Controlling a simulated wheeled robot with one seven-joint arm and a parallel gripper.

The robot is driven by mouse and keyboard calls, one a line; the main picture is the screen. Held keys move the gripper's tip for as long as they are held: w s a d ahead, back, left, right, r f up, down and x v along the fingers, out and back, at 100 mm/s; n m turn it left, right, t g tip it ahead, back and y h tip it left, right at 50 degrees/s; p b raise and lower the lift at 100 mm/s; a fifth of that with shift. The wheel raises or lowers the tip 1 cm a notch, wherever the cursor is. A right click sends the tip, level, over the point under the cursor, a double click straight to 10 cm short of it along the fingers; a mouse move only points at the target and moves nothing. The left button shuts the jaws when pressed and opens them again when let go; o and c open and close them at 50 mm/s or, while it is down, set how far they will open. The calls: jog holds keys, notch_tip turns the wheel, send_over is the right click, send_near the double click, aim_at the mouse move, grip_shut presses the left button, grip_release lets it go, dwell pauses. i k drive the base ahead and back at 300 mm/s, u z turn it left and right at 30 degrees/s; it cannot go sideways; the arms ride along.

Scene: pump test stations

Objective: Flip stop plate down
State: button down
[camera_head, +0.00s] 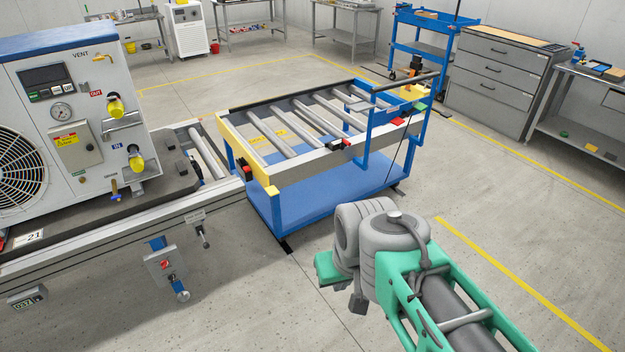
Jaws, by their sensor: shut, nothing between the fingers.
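A blue roller cart (307,201) stands in the middle, with several grey rollers on top. A yellow plate (240,150) runs along its left end, facing the fixed roller track. It looks upright and is probably the stop plate, though its hinge is too small to make out. My gripper (358,302) shows only in part at the lower middle, below my grey wrist. It is shut and empty, held over bare floor in front of the cart and apart from it. My arm hides part of the gripper.
A red knob (247,169) is near the yellow plate. Blue shelving (430,50) and grey drawers (497,80) stand behind. The floor in front and right is clear.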

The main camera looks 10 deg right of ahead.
aim_at(260, 174)
jog(key=z, duration=0.1)
jog(key=i, duration=0.85)
jog(key=u, duration=0.8)
jog(key=i, duration=0.5)
jog(key=u, duration=0.5)
